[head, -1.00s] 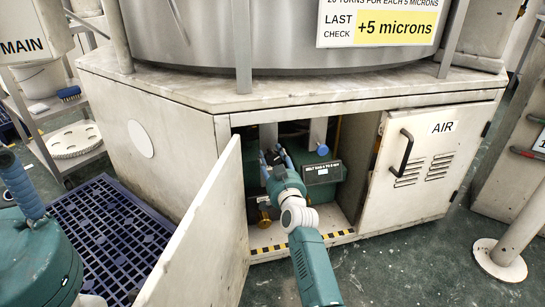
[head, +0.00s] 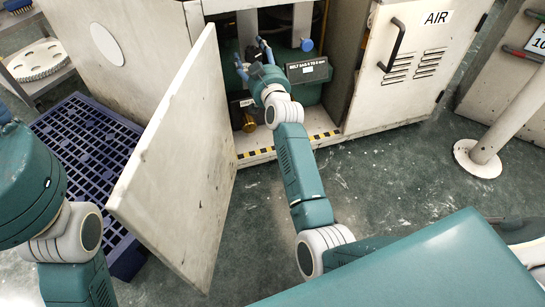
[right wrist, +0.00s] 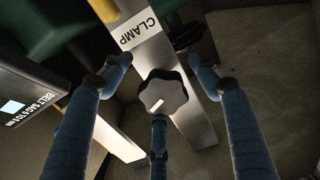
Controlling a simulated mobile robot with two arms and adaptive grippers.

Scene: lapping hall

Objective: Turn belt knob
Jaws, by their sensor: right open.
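My right gripper (head: 253,57) reaches into the open cabinet under the machine. In the right wrist view its blue fingers (right wrist: 158,90) are spread open, two above and one below in the picture. Between them is a dark lobed knob (right wrist: 163,97) with a small white mark. The knob sits in front of a metal bar (right wrist: 142,48) labelled CLAMP; whether any finger touches it I cannot tell. A belt sag gauge (head: 307,70) stands right of the gripper, and its lit display (right wrist: 13,106) shows at the wrist view's left. My left gripper is out of view.
The open cabinet door (head: 180,165) swings out on the left of my right arm. The closed AIR door (head: 415,65) is on the right. A brass fitting (head: 248,123) sits low inside, above the striped sill (head: 325,136). A blue grid pallet (head: 85,150) lies left.

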